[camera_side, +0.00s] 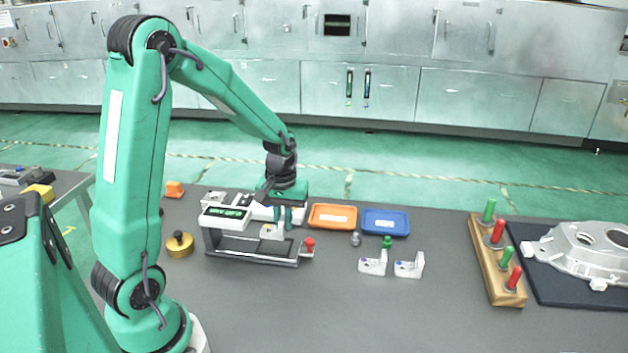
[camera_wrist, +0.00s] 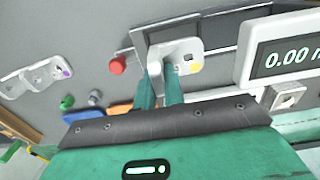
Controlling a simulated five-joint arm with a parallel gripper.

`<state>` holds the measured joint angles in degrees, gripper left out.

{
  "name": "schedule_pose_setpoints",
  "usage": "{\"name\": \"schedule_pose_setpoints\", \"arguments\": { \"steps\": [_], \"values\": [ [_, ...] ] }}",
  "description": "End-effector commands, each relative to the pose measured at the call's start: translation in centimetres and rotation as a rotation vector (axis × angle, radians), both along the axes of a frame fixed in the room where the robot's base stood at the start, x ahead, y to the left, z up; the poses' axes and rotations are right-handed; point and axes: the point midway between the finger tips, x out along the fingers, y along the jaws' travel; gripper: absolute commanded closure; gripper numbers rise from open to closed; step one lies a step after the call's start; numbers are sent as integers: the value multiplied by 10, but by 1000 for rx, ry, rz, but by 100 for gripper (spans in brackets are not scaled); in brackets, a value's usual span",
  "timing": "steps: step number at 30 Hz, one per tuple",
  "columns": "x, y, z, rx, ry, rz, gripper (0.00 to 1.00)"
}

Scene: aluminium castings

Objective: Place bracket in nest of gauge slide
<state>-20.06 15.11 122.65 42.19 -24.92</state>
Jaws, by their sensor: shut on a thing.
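My gripper (camera_side: 283,222) points down over the gauge slide (camera_side: 230,248) and is shut on a light metal bracket (camera_side: 269,232) with a yellow dot. In the wrist view, the fingers (camera_wrist: 161,92) close on the near part of this bracket (camera_wrist: 184,49), over the slide's dark channel (camera_wrist: 214,38). The bracket is at or just above the slide; I cannot tell whether it touches. The nest is hidden beneath it. The slide has a red knob (camera_side: 309,244) at its right end and a lit display (camera_side: 226,213), which reads 0.00 in the wrist view (camera_wrist: 290,55).
Two more brackets (camera_side: 373,264) (camera_side: 409,267) stand right of the slide, near a green-knobbed piece (camera_side: 387,242) and a grey knob (camera_side: 355,239). Orange (camera_side: 333,226) and blue (camera_side: 386,232) trays lie behind. A brass weight (camera_side: 179,245) sits left. The front table is clear.

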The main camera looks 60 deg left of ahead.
Motion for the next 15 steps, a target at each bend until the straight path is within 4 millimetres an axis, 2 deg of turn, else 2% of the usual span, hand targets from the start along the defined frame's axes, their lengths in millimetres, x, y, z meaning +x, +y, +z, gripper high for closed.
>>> {"name": "schedule_pose_setpoints", "arguments": {
  "steps": [12, 15],
  "values": [
    [-1, -1, -37, -1, 4, 0, 100],
    [0, -1, -40, -1, 1, 0, 100]
  ]
}}
